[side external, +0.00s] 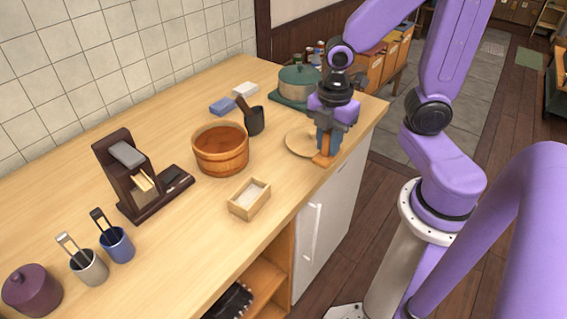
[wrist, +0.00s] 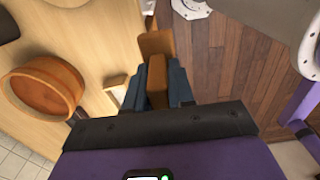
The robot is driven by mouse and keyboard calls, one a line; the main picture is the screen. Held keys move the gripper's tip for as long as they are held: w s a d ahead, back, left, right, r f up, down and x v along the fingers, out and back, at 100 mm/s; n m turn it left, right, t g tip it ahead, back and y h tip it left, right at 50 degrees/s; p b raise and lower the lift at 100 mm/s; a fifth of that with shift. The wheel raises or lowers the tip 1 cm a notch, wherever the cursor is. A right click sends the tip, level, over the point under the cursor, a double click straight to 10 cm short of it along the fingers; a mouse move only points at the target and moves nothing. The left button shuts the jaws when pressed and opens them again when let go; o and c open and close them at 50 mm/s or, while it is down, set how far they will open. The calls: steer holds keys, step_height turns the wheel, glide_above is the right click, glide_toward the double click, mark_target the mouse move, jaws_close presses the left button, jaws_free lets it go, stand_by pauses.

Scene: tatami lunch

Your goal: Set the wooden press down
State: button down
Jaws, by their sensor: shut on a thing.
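My gripper (side external: 328,145) is at the right front edge of the counter, beside a pale round plate. It is shut on the wooden press (side external: 323,160), an orange-brown block whose lower end shows below the fingers. In the wrist view the press (wrist: 157,45) sticks out between the dark blue fingers of my gripper (wrist: 158,88). The fingers hide part of the press. I cannot tell whether its lower end touches the counter.
The round plate (side external: 299,141) lies just left of my gripper. A wooden tub (side external: 221,150), a small box of white stuff (side external: 249,199) and a dark cup (side external: 255,121) stand further left. A green pot (side external: 299,80) is behind. The counter (side external: 180,240) has free room in front.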

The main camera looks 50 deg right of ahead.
steer(key=w+f, duration=0.3)
steer(key=w, duration=0.1)
steer(key=w+f, duration=0.3)
steer(key=w, duration=0.1)
steer(key=w+f, duration=0.3)
steer(key=shift+w+a, duration=0.2)
steer(key=shift+w, duration=0.2)
steer(key=shift+w+f, duration=0.1)
steer(key=shift+f, duration=1.45)
steer(key=shift+f, duration=0.15)
steer(key=c, duration=1)
jaws_free()
steer(key=shift+o, duration=0.2)
